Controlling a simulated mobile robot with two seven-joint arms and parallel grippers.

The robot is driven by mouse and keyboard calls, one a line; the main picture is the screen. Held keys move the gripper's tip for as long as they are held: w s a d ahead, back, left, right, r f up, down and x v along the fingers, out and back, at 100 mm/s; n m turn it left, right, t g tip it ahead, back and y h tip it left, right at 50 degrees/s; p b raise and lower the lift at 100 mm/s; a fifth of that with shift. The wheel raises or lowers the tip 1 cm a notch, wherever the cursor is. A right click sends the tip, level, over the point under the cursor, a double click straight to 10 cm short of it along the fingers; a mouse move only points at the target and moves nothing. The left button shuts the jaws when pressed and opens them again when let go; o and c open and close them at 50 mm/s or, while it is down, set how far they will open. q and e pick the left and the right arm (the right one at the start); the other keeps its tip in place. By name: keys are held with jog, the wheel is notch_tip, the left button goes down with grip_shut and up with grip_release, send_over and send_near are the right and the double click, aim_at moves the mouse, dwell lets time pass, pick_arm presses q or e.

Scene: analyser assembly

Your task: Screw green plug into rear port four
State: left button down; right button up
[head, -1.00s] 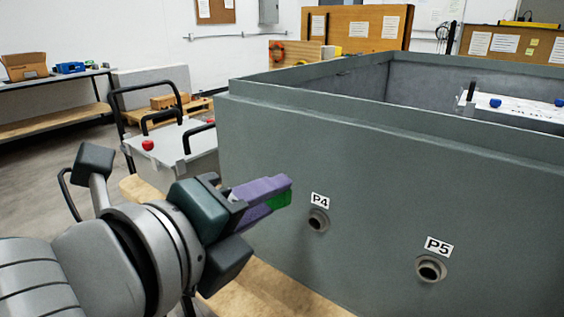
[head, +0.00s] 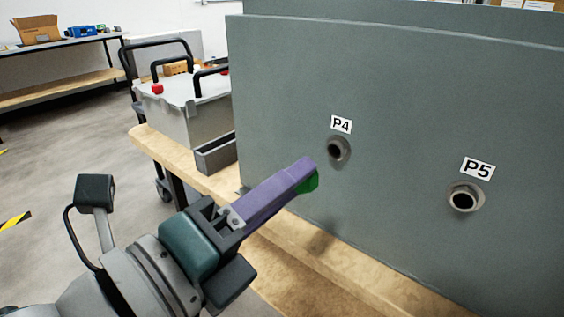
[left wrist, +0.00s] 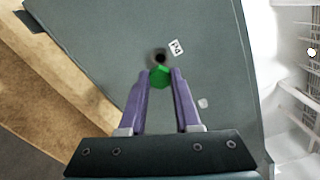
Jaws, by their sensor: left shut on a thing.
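My left gripper (head: 306,176) has purple fingers and is shut on the green plug (head: 309,185), which shows at the fingertips. In the left wrist view the plug (left wrist: 160,77) sits between the two fingertips (left wrist: 161,74), just below the dark hole of port P4 (left wrist: 159,56). In the head view port P4 (head: 338,149) is a round collar on the grey housing wall (head: 400,95), up and right of the plug. The plug looks apart from the port. Its far end is partly hidden by the fingers. My right gripper is in neither view.
Port P5 (head: 465,197) is on the same wall to the right. The housing stands on a wooden bench (head: 285,262). A small grey open bin (head: 215,155) and a light grey case (head: 190,112) with black handles are left of the wall.

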pick_arm(q)
jog(key=shift+b+x, duration=0.35)
jog(key=shift+x, duration=0.6)
jog(key=shift+w+d+f+n, duration=0.1)
jog(key=shift+n, duration=0.7)
jog(key=n+b, duration=0.2)
jog(key=n, duration=0.3)
jog(key=shift+w+d, duration=0.1)
jog(key=shift+w, duration=0.05)
jog(key=n+b, duration=0.1)
jog(key=n, duration=0.3)
jog(key=shift+w+d, duration=0.1)
jog(key=shift+w, duration=0.05)
jog(key=shift+n+p, duration=0.3)
jog(key=shift+n, duration=0.8)
jog(key=n, duration=0.4)
jog(key=shift+w+d, duration=0.1)
jog(key=shift+w, duration=0.05)
jog(key=n, duration=0.6)
jog(key=shift+w+d, duration=0.15)
jog(key=shift+w, duration=0.05)
jog(key=shift+p, duration=0.6)
